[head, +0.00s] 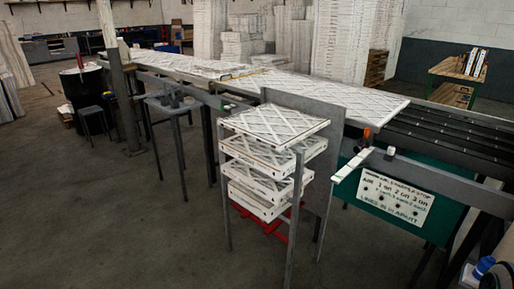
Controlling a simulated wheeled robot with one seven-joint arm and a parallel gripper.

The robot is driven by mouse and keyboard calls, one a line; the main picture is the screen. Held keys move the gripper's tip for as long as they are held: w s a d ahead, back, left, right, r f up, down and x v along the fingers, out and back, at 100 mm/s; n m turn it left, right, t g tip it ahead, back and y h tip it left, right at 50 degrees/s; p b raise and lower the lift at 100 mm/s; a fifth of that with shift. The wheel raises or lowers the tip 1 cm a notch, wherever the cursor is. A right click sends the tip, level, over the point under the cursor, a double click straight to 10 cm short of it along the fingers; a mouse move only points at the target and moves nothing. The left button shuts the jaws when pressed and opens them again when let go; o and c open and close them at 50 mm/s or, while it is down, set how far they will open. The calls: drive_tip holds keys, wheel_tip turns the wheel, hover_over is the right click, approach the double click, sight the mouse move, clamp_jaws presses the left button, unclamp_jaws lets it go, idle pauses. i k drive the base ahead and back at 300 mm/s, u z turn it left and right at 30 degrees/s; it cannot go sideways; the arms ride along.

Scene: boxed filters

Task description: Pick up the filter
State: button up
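Several white framed filters with a criss-cross lattice are stacked in a grey metal stand in the middle of the head view. The top filter (274,124) lies flat and uncovered. The filters below it (262,182) sit slightly askew, with their front edges showing. More lattice filters (335,99) lie flat in a row along the conveyor table behind the stand. My gripper is not in view, so its state and its distance from the filters are not shown.
Grey posts (295,215) of the stand rise at the stack's corners, and a grey upright panel (305,115) stands behind it. A green panel with a white sign (396,200) is at right. A pillar (118,75) stands at left. The floor (120,220) at front left is clear.

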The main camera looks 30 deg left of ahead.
sight(277, 127)
drive_tip(key=u, duration=1.1)
